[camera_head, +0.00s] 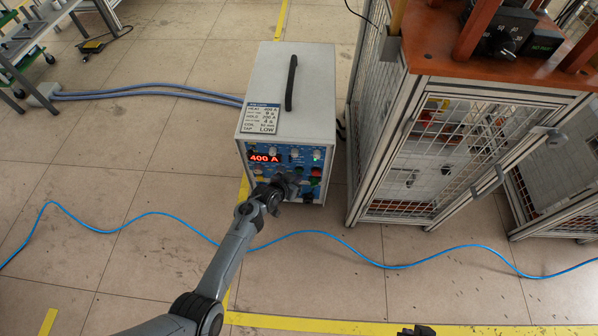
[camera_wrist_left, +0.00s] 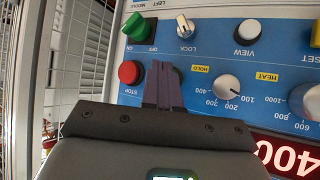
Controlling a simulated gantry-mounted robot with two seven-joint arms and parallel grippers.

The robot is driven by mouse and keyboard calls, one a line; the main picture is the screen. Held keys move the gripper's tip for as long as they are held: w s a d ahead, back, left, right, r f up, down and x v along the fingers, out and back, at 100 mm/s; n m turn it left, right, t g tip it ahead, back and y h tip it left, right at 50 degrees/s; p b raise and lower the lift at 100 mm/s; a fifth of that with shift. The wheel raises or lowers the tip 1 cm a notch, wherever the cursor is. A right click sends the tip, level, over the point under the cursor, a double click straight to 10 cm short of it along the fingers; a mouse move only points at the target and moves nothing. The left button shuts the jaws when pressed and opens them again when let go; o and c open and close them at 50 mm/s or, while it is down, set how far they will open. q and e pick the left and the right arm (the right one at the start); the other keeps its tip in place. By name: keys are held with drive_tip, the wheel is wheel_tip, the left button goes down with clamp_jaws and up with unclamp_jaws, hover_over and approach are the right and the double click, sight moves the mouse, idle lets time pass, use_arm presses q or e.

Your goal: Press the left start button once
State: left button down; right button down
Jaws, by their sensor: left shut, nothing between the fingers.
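The induction heater (camera_head: 312,98) is a pale box with a blue front panel and a lit red 400 A display (camera_head: 265,158). My left gripper (camera_head: 284,185) is in front of this panel, its fingers shut and empty. In the left wrist view, the shut fingertips (camera_wrist_left: 163,70) are over the panel, just right of the red STOP button (camera_wrist_left: 130,72). A dark round button edge (camera_wrist_left: 179,73) shows beside the fingertips; they hide most of it, so I cannot tell if they touch it. A start label is not readable.
A wire-mesh cage (camera_head: 425,150) stands right of the heater. A blue cable (camera_head: 310,233) crosses the floor in front.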

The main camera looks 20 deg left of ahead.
use_arm(q)
drive_tip(key=shift+s+d+p, duration=0.2)
drive_tip(key=shift+s+p, duration=0.15)
drive_tip(key=shift+s, duration=0.2)
drive_tip(key=shift+s+d+p, duration=0.2)
drive_tip(key=shift+s+p, duration=0.55)
drive_tip(key=shift+s, duration=0.05)
drive_tip(key=shift+s+d+p, duration=0.25)
drive_tip(key=shift+s+p, duration=0.45)
drive_tip(key=shift+s, duration=0.05)
drive_tip(key=shift+s+d+p, duration=0.2)
drive_tip(key=shift+s+p, duration=0.55)
drive_tip(key=shift+s, duration=0.05)
